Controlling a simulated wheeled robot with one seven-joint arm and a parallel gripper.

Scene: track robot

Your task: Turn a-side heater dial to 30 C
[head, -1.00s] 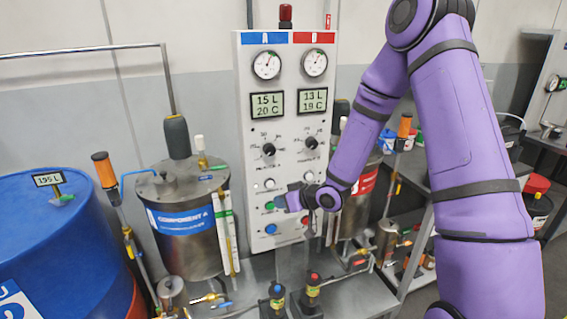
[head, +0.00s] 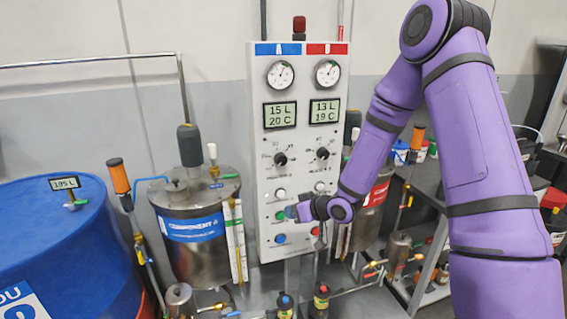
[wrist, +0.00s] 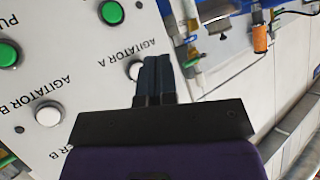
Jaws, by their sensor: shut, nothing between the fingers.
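The a-side heater dial (head: 280,159) is a black knob on the white control panel, under the blue A strip. Its pointer setting is too small to read. The A display (head: 280,115) above it reads 15 L and 20 C. My gripper (head: 291,212) is shut and empty, in front of the lower panel beside a green button (head: 281,215), below the dial. In the wrist view my shut fingers (wrist: 167,62) partly cover a white button (wrist: 135,70) near the AGITATOR A label. The dial is not seen in the wrist view.
The b-side dial (head: 322,154) sits right of the A dial. White buttons (head: 280,194) and a blue button (head: 280,239) are close by on the panel. The Component A tank (head: 190,262) and a blue drum (head: 60,245) stand left. Free space lies before the panel's upper part.

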